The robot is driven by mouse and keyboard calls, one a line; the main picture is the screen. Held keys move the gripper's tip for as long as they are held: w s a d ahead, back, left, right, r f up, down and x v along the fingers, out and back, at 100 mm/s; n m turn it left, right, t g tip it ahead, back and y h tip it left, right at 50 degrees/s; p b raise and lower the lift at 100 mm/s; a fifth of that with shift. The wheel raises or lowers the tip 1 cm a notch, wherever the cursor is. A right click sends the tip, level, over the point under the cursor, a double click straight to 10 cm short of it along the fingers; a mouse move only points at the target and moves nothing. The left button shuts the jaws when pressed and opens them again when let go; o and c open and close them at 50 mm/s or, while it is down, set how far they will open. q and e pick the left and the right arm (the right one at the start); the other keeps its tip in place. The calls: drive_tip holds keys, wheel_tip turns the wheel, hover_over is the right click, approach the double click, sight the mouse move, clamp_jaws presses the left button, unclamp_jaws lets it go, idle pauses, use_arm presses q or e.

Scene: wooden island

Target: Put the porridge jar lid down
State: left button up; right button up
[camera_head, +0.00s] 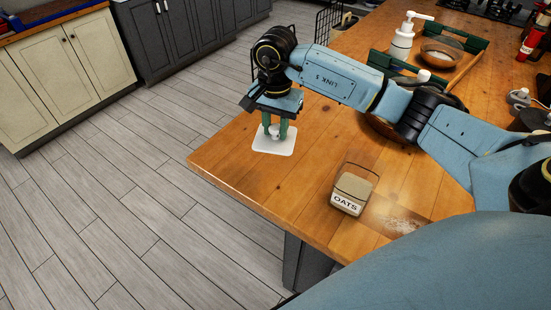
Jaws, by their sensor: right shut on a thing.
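The porridge jar (349,192), labelled OATS, stands on the wooden island top near its front edge. Its top looks uncovered, with a thin frame rising at its back. The white square lid (273,148) is at the island's left corner, left of and farther back than the jar. My right gripper (275,127) points down and is shut on the lid's knob, its green fingers on either side. The lid looks flat and level at the surface; I cannot tell whether it touches the wood. My left gripper is not in view.
A pale spill (403,225) lies right of the jar by the front edge. A green-handled tray (478,43) with a bowl (441,54) stands at the back, a white pump bottle (402,40) beside it. The wood (310,150) between lid and jar is clear.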

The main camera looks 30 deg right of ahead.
sight(276, 137)
wheel_tip(276, 137, down, 6)
drive_tip(key=shift+r, duration=0.15)
wheel_tip(276, 137, down, 4)
drive_tip(key=shift+f+p, duration=0.1)
drive_tip(key=shift+p, duration=0.35)
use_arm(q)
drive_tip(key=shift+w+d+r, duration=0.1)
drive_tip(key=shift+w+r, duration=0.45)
use_arm(e)
drive_tip(key=shift+d+f, duration=0.1)
drive_tip(key=shift+f, duration=0.05)
drive_tip(key=o, duration=1.1)
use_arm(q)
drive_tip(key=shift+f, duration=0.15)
